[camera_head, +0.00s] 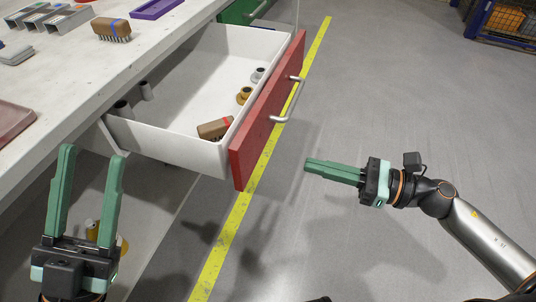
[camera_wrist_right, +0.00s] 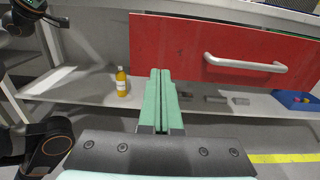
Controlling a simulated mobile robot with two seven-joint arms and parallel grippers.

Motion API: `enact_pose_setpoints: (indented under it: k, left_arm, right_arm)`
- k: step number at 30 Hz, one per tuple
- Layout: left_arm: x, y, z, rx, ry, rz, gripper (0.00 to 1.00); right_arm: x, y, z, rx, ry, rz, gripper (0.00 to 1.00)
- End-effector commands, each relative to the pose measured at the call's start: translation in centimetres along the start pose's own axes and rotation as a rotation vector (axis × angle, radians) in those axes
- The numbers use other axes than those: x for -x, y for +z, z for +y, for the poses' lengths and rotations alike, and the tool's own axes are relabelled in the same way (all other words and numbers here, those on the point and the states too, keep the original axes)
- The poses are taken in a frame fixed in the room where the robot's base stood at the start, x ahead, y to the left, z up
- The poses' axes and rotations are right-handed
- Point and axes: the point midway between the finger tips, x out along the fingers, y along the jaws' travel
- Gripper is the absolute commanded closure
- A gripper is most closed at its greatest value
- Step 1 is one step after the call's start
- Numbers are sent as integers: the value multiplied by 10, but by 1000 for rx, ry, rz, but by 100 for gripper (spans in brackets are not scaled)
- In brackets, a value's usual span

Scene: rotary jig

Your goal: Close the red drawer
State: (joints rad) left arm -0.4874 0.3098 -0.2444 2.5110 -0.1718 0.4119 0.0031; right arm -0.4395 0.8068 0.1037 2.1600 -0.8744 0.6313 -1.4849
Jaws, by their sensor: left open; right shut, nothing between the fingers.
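The red drawer (camera_head: 262,125) stands pulled out from the white bench in the head view, with its white tray exposed. Its silver bar handle (camera_head: 287,101) is on the outer red face. My right gripper (camera_head: 306,165) is shut and empty, to the right of the red front and apart from it. In the right wrist view the right gripper (camera_wrist_right: 160,72) points toward the red front (camera_wrist_right: 175,45), left of the silver handle (camera_wrist_right: 245,64). My left gripper (camera_head: 94,150) is open and empty, beside the bench's near edge, left of the drawer.
The drawer holds a brown brush (camera_head: 214,128) and several small round parts. A green drawer (camera_head: 238,12) lies beyond. Another brush (camera_head: 111,30) lies on the bench top (camera_head: 60,80). A yellow bottle (camera_wrist_right: 121,82) stands on the lower shelf. Floor right of the drawer is clear.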

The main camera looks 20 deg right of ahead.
Motion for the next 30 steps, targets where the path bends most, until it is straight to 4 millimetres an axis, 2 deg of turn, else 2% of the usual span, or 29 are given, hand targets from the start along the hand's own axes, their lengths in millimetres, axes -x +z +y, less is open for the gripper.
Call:
enact_pose_setpoints:
  k: [6, 18, 24, 30]
  left_arm:
    - [1, 1, 1, 3, 0, -2, 50]
    - [-3, -2, -1, -4, 2, -1, 50]
    - [-5, -5, -2, -10, 3, 2, 50]
    - [-5, -5, -2, -12, -1, 4, 50]
  right_arm:
    - [-31, 1, 0, 2, 1, -2, 100]
    - [-81, 2, -1, 0, -2, -1, 100]
    - [-96, 1, -1, -3, -3, -1, 100]
    - [-100, 0, 0, -4, -2, 0, 100]
